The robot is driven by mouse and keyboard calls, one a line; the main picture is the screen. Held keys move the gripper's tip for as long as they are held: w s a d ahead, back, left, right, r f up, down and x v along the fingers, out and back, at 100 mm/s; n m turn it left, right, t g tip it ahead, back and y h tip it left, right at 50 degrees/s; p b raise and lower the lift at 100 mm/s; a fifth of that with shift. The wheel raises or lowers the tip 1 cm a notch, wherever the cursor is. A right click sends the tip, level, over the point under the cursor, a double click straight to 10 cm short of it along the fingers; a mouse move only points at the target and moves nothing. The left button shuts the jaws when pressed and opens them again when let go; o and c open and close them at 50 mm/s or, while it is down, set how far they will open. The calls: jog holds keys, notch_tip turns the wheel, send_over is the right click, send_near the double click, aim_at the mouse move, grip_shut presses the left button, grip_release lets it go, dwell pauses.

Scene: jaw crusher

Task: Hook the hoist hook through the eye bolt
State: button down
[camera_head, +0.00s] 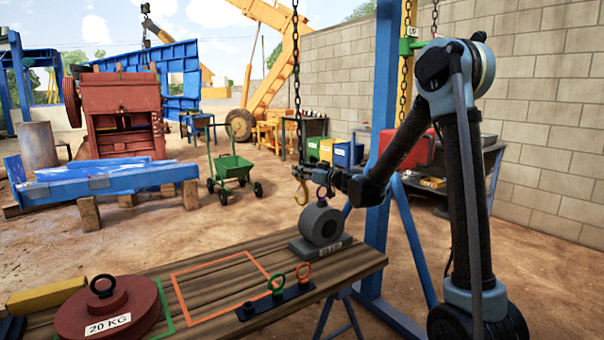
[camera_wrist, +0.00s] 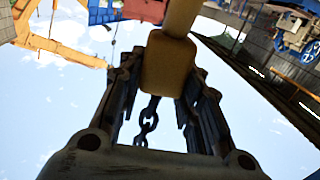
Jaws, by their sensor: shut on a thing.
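The yellow hoist hook (camera_head: 301,193) hangs under a dark chain (camera_head: 298,110) in the head view. My gripper (camera_head: 308,173) is shut on its upper part, with the fingers coming from the right. In the wrist view the hook's yellow body (camera_wrist: 168,66) sits between my two fingers (camera_wrist: 160,95), with chain links beyond. The grey weight (camera_head: 321,226) stands on the wooden table's far right corner. A dark purplish eye bolt (camera_head: 323,191) rises upright from its top. The hook's curve is just left of the eye in the picture; whether they touch, I cannot tell.
A red 20 KG weight (camera_head: 108,312) stands front left. A blue post (camera_head: 382,150) rises behind my arm. The orange-outlined table area is clear.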

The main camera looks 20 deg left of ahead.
jog(key=s+d+r, duration=0.1)
jog(key=s+d, duration=0.4)
jog(key=d, duration=0.1)
jog(key=shift+s, duration=0.15)
dwell(1.0)
jog(key=shift+d, duration=0.15)
jog(key=w+d+m+t+h, duration=0.2)
jog(key=w+d+t, duration=0.1)
jog(key=w+d, duration=0.5)
jog(key=shift+w+d, duration=0.3)
jog(key=shift+d, duration=0.1)
dwell(2.2)
jog(key=shift+w+a, duration=0.1)
dwell(0.3)
jog(key=shift+f+x, duration=0.15)
jog(key=shift+x, duration=1)
jog(key=shift+f+x, duration=0.2)
jog(key=shift+x, duration=0.95)
jog(key=shift+w+a, duration=0.1)
